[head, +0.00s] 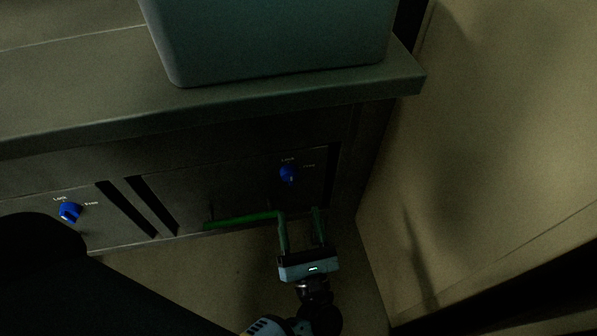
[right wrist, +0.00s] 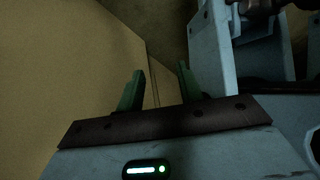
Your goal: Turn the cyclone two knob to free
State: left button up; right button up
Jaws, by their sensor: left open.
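A blue knob (head: 289,174) sits on the right dark panel, with a "Lock" label above it and a "Free" label to its right. Another blue knob (head: 70,212) with the same labels is on the left panel. No cyclone number is legible, and the dim light hides which way each knob points. My left gripper (head: 300,212) is open and empty just below the right knob, apart from it, fingers pointing up toward the panel. My right gripper (right wrist: 161,72) shows in the right wrist view with its two green fingers apart and nothing between them.
A green bar (head: 240,219) runs along the panel's lower edge, left of my left gripper. A counter ledge (head: 280,97) juts out above the knobs, with a grey box-like body (head: 275,40) on it. A tan wall (head: 480,150) stands close on the right.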

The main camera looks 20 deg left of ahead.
aim_at(292, 183)
pick_arm(q)
jog(key=x, duration=0.7)
jog(key=shift+s+p, duration=0.15)
jog(key=shift+p, duration=0.25)
jog(key=shift+w+a+r, duration=0.1)
jog(key=shift+w+a, duration=0.15)
jog(key=shift+w, duration=0.05)
pick_arm(e)
jog(key=shift+s+r, duration=0.4)
pick_arm(q)
jog(key=c, duration=1)
jog(key=shift+c, duration=1.1)
grip_shut()
pick_arm(e)
jog(key=shift+s+f, duration=0.2)
jog(key=shift+s, duration=0.45)
